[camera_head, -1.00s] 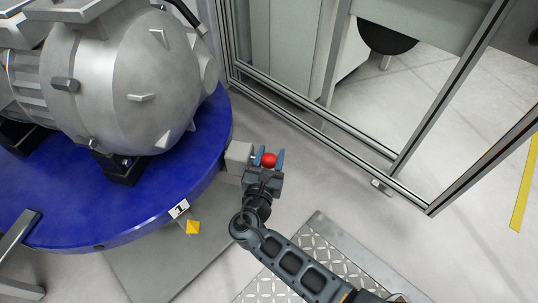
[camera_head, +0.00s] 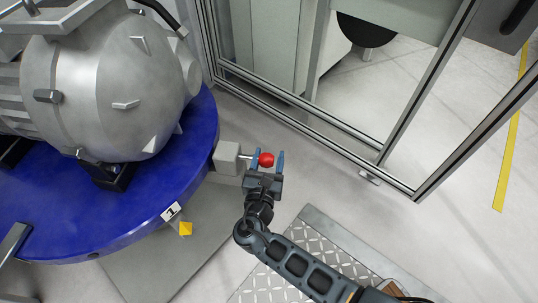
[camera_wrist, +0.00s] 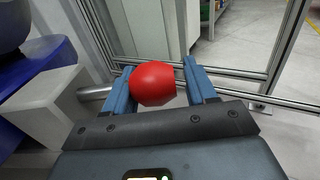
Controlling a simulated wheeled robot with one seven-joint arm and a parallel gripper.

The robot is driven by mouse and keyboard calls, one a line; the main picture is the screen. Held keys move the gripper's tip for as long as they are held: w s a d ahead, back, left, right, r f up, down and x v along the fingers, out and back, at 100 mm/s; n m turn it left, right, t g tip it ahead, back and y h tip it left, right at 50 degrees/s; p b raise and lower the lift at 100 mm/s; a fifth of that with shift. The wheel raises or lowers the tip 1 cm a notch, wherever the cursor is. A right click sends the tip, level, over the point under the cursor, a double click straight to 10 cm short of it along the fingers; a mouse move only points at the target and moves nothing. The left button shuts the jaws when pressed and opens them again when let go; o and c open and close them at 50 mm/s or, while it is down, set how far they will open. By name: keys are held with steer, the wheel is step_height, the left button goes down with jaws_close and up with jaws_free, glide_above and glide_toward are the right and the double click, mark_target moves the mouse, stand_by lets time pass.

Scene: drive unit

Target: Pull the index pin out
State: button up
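The index pin's red ball knob (camera_head: 266,160) sits between the two fingers of my gripper (camera_head: 268,160). Its pale shaft (camera_head: 247,157) runs left to a grey block (camera_head: 228,158) beside the blue round table. In the wrist view, the red knob (camera_wrist: 152,83) is between the blue fingers of my gripper (camera_wrist: 160,88). The left finger is on the block's side of the knob, close against or touching it. A small gap shows between the knob and the right finger. The gripper is open. The pin's tip is hidden.
The blue round table (camera_head: 130,200) carries a large grey machine housing (camera_head: 105,85). A metal-framed fence (camera_head: 310,120) stands close behind my gripper. A tread plate (camera_head: 300,262) lies on the floor below my arm. Open floor lies to the right.

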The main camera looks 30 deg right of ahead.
steer(key=v, duration=0.7)
steer(key=shift+p, duration=0.4)
